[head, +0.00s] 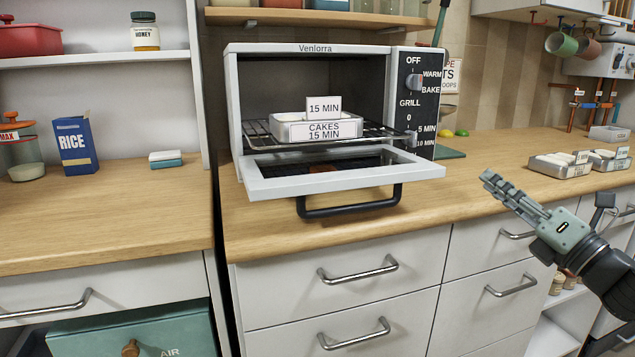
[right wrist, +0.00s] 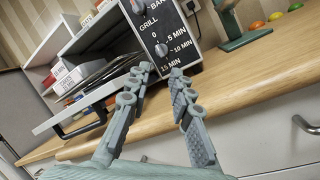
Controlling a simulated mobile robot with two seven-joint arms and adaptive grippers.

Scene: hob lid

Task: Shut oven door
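The white toaster oven (head: 230,100) stands on the wooden counter with its door (head: 265,186) folded down, open and roughly level. The door's black handle (head: 350,208) hangs at its front, past the counter edge. A white tray labelled CAKES (head: 290,131) sits on the wire rack inside. My right gripper (head: 490,182) is to the right of the door, apart from it and empty. In the right wrist view its two fingers (right wrist: 156,72) are spread, with the oven door (right wrist: 62,117) and handle (right wrist: 85,127) beyond on the left. My left gripper is in neither view.
The oven's control panel (head: 415,100) with knobs is on its right. Small metal trays (head: 560,166) stand on the counter at the right. Drawers with bar handles (head: 358,268) are below the counter edge. The counter between oven and trays is mostly clear.

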